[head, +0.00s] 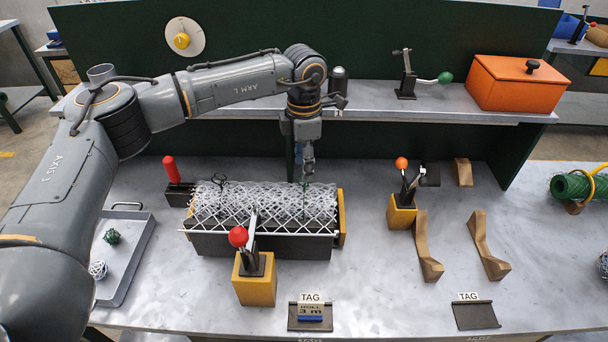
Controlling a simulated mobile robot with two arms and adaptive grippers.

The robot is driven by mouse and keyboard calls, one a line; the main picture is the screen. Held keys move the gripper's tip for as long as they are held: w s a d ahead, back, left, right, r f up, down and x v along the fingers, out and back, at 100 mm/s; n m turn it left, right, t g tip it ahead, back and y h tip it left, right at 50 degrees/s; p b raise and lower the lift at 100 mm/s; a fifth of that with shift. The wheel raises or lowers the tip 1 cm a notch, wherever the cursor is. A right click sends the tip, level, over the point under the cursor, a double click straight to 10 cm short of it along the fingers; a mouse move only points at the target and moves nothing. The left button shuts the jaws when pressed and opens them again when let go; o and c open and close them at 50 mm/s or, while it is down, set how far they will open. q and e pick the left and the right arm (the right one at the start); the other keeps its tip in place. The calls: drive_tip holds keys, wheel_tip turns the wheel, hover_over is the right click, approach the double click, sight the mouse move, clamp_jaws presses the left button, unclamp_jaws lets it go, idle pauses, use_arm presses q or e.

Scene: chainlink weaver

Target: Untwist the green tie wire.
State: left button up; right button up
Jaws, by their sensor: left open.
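A roll of silver chain-link mesh (262,206) lies in a dark cradle (225,243) at the middle of the bench. A thin green tie wire (304,198) shows on the right part of the roll; its twist is too small to make out. My left gripper (307,178) points down right above that green wire, open. I cannot tell whether its fingertips touch the wire. A dark tie wire (219,182) shows on the left part of the roll. My right gripper is not in view.
A red-knobbed clamp (256,278) stands in front of the roll, and an orange-knobbed clamp (402,210) stands to its right. A grey tray (128,262) holds small wire balls at left. Wooden pieces (428,250) lie at right. An orange box (517,84) sits on the rear shelf.

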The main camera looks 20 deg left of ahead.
use_arm(q)
drive_tip(key=m+b, duration=0.1)
drive_tip(key=m, duration=0.3)
drive_tip(key=shift+f+m, duration=0.15)
drive_tip(key=shift+m, duration=0.25)
drive_tip(key=m, duration=0.4)
drive_tip(key=shift+b, duration=0.3)
wheel_tip(320, 180, down, 3)
drive_tip(key=shift+r+b, duration=0.1)
drive_tip(key=shift+b, duration=1.05)
drive_tip(key=shift+f, duration=0.55)
drive_tip(key=shift+r, duration=0.1)
